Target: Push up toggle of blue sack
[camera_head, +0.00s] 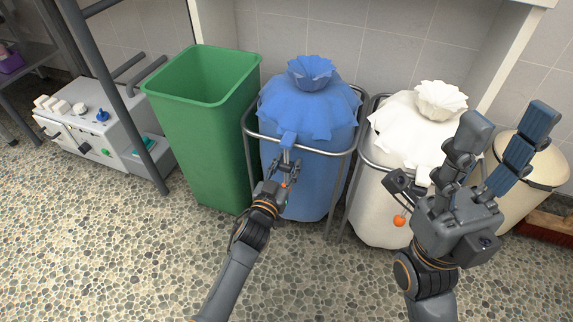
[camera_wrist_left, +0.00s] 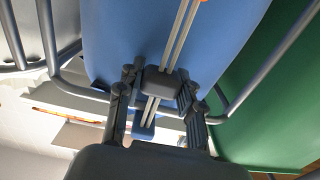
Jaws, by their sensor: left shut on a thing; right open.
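The blue sack (camera_head: 305,180) hangs upright in a metal frame, its gathered neck on top. A blue tab (camera_head: 288,139) sits on its front at the rim, and pale cords run down from it. My left gripper (camera_head: 285,168) is at the front of the sack, below the tab. The left wrist view shows its fingers shut on the dark grey toggle (camera_wrist_left: 160,83), with the two pale cords (camera_wrist_left: 178,40) passing through it. The blue tab also shows there (camera_wrist_left: 143,130), beyond the toggle. My right gripper (camera_head: 508,125) is open and empty, raised in front of the white sack.
A green bin (camera_head: 205,130) stands left of the blue sack. The white sack (camera_head: 375,210) in its metal frame stands to the right, with an orange ball (camera_head: 400,221) hanging at its front. A cream bin (camera_head: 530,180) is at far right. The pebbled floor in front is clear.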

